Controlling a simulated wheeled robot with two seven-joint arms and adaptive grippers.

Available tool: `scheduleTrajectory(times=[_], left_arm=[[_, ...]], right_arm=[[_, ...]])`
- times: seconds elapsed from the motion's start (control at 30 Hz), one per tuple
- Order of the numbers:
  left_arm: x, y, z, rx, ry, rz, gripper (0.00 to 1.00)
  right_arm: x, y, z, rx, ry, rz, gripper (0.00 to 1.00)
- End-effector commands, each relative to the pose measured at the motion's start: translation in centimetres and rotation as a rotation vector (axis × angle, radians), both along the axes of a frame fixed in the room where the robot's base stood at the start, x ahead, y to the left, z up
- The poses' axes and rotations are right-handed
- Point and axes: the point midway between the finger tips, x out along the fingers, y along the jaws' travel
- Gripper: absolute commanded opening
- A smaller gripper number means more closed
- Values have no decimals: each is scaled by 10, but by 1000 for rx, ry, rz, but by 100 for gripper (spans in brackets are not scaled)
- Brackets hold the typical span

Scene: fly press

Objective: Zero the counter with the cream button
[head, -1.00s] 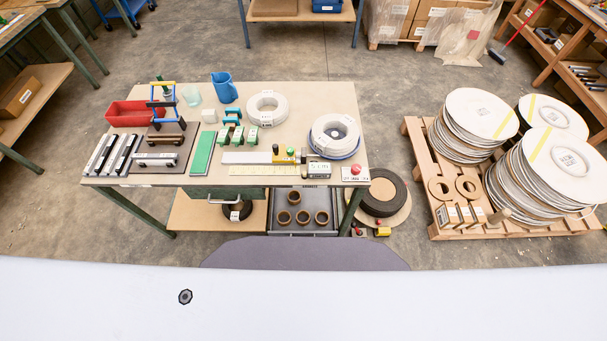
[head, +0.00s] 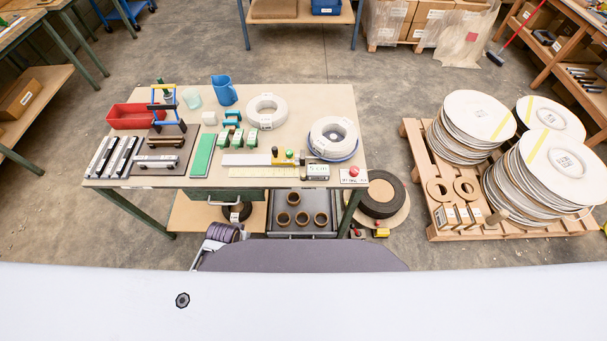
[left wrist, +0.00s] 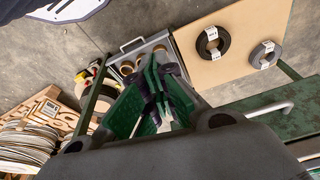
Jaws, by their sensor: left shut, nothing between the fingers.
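On the right front of the bench top, a small grey box with a pale lettered display (head: 317,171) looks like the counter. I cannot make out a cream button on it. Beside it, to the right, is a white box with a red button (head: 354,174). Part of my left arm shows low in front of the bench in the head view, below the table edge. The counter cannot be made out there. My right gripper is in neither view.
The bench (head: 220,90) carries a red bin (head: 130,122), a blue jug (head: 223,90), white coils (head: 267,109) and a green strip (head: 202,155). Below it is a tray with brown rings (head: 302,202). A pallet of reels (head: 450,228) stands to the right.

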Motion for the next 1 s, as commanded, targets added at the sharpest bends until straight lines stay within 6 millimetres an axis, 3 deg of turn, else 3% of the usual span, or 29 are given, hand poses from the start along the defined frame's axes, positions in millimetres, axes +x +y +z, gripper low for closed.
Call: scheduleTrajectory(times=[0.37,0.6,1.0], left_arm=[[30,-19,96,-63,-58,64,0],[54,-47,156,-169,-106,160,0],[87,-101,207,-381,-127,340,0]], right_arm=[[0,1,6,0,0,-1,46],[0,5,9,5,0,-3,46],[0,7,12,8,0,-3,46]])
